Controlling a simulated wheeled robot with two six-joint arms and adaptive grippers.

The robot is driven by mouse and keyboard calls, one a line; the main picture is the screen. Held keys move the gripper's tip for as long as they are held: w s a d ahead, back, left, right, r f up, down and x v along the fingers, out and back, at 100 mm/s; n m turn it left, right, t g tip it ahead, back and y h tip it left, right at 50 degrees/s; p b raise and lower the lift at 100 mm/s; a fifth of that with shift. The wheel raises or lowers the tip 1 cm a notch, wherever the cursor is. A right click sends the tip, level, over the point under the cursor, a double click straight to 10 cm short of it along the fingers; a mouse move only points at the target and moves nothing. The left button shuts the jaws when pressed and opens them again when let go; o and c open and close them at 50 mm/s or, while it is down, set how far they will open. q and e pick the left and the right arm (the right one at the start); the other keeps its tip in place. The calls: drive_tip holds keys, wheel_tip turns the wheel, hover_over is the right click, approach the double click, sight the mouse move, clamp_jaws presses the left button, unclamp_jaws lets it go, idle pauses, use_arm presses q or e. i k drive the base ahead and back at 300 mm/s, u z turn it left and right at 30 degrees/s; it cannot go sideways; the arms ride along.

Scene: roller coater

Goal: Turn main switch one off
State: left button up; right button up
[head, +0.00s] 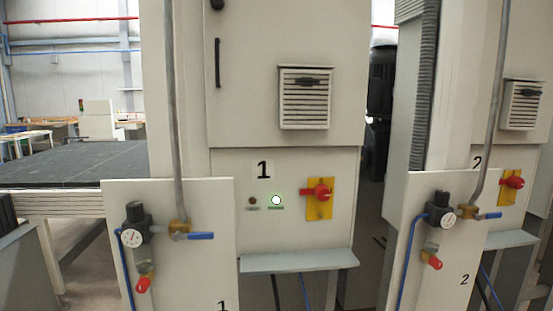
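Main switch one (318,195) is a red rotary handle on a yellow plate, on the lower panel of the cabinet (225,215) marked 1. Its red handle lies roughly horizontal, pointing left. To its left a round white lamp (276,200) with a green rim looks lit, and a dark reddish lamp (252,201) looks unlit. A similar red switch on yellow (511,181) is on the cabinet marked 2 at the right. Neither of my grippers is in the head view.
A front panel (190,270) at the lower left carries a gauge, a blue-handled valve (200,236) and a red knob; a like panel (445,260) stands at right. A grey ledge (300,261) juts out below the switch.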

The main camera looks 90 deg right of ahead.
sight(321, 192)
drive_tip(key=u, duration=0.05)
drive_tip(key=k, duration=0.3)
drive_tip(key=z, duration=2.5)
drive_tip(key=k, duration=0.35)
drive_tip(key=z, duration=1)
drive_tip(key=i, duration=0.95)
drive_tip(key=z, duration=0.45)
